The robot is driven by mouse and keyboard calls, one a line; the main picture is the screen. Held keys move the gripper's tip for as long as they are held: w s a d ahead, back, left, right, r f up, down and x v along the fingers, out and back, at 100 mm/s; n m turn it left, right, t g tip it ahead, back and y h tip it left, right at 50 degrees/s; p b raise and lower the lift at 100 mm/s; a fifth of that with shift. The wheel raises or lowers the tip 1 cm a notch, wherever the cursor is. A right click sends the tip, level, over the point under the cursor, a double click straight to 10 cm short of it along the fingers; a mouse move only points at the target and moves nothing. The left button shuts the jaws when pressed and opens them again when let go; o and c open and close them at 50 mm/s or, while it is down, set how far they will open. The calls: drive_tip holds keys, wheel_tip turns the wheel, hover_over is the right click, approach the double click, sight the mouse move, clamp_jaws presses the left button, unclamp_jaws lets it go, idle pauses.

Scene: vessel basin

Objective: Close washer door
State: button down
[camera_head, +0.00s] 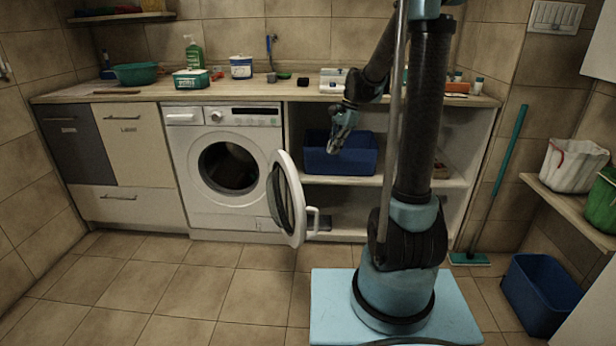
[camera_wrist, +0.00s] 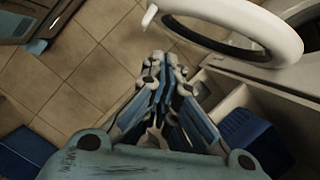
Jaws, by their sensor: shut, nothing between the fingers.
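The white washer (camera_head: 232,165) stands under the counter left of my arm, its dark round opening facing me. Its round door (camera_head: 287,198) is open, swung out to the right, with a white handle (camera_head: 314,220) at its outer edge. My gripper (camera_head: 335,148) is shut and empty, above and right of the door, in front of the shelf space. In the wrist view, my gripper (camera_wrist: 167,62) shows its fingers together over the floor. The door (camera_wrist: 240,28) crosses the top right there, apart from the fingers, with the handle (camera_wrist: 150,14) left of it.
A blue basin (camera_head: 342,160) sits on the shelf behind my gripper; it also shows in the wrist view (camera_wrist: 245,140). The counter (camera_head: 130,96) holds bottles and boxes. A mop (camera_head: 510,150) and a blue bin (camera_head: 540,292) stand at right. The tiled floor before the washer is clear.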

drive_tip(key=w+a+f+m, duration=0.2)
drive_tip(key=w+a+f, duration=0.1)
drive_tip(key=w, duration=0.2)
drive_tip(key=s+a+f, duration=0.2)
drive_tip(key=a+f, duration=0.5)
drive_tip(key=f, duration=0.3)
drive_tip(key=shift+s+g+y, duration=0.3)
drive_tip(key=shift+g, duration=0.1)
drive_tip(key=shift+s, duration=0.1)
